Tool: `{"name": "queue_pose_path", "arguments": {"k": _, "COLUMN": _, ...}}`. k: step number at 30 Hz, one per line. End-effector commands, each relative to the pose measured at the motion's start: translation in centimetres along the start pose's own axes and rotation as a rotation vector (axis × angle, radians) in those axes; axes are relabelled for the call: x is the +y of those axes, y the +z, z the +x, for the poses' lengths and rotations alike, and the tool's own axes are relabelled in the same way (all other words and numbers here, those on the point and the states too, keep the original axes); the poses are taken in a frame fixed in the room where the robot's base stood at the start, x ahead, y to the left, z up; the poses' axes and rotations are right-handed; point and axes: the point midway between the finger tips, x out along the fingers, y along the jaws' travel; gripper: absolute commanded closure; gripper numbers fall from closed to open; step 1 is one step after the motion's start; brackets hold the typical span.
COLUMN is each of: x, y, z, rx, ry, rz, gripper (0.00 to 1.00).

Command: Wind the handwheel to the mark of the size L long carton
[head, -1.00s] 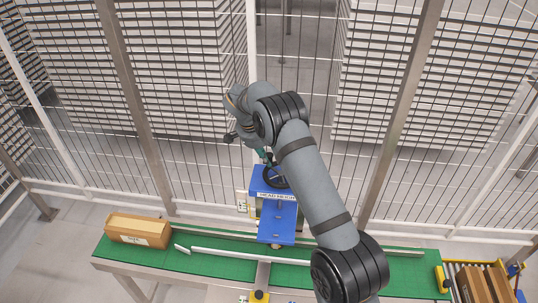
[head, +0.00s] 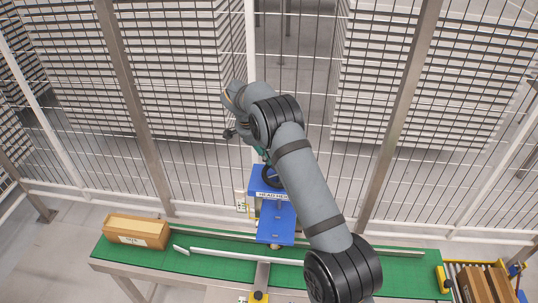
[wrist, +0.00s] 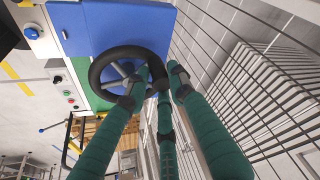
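The black handwheel (wrist: 98,72) is mounted on the blue head-height housing (wrist: 190,25), and its rim shows partly behind my arm in the head view (head: 268,176). My gripper (wrist: 158,77) has green fingers with dark tips, on either side of the rim at its right in the wrist view. One tip overlaps the inside of the wheel and another lies just outside it. Whether they press on the rim I cannot tell. A long brown carton (head: 137,231) with a white label lies at the left end of the green belt. Its label and the size marks are too small to read.
The green conveyor (head: 215,268) runs below the housing, with white guide rails (head: 240,257). A wire fence (head: 185,110) stands close behind the wheel. Brown cartons (head: 485,284) stand in a yellow-framed rack at the lower right.

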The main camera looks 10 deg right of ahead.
Motion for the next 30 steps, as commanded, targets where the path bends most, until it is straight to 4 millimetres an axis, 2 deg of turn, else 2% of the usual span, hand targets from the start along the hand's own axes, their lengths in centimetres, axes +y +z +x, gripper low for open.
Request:
{"name": "queue_pose_path", "arguments": {"k": 6, "x": -0.3, "y": -0.1, "z": -0.2, "rx": 0.004, "ry": -0.009, "rz": -0.002, "gripper": 0.65}}
{"name": "queue_pose_path", "arguments": {"k": 17, "x": -0.2, "y": -0.1, "z": -0.7, "rx": 0.003, "ry": -0.007, "rz": -0.002, "gripper": 0.65}}
{"name": "queue_pose_path", "arguments": {"k": 20, "x": -0.2, "y": -0.1, "z": -1.9, "rx": 0.004, "ry": -0.008, "rz": -0.001, "gripper": 0.65}}
{"name": "queue_pose_path", "arguments": {"k": 30, "x": -0.3, "y": -0.1, "z": -9.0, "rx": 0.005, "ry": -0.010, "rz": -0.001, "gripper": 0.65}}
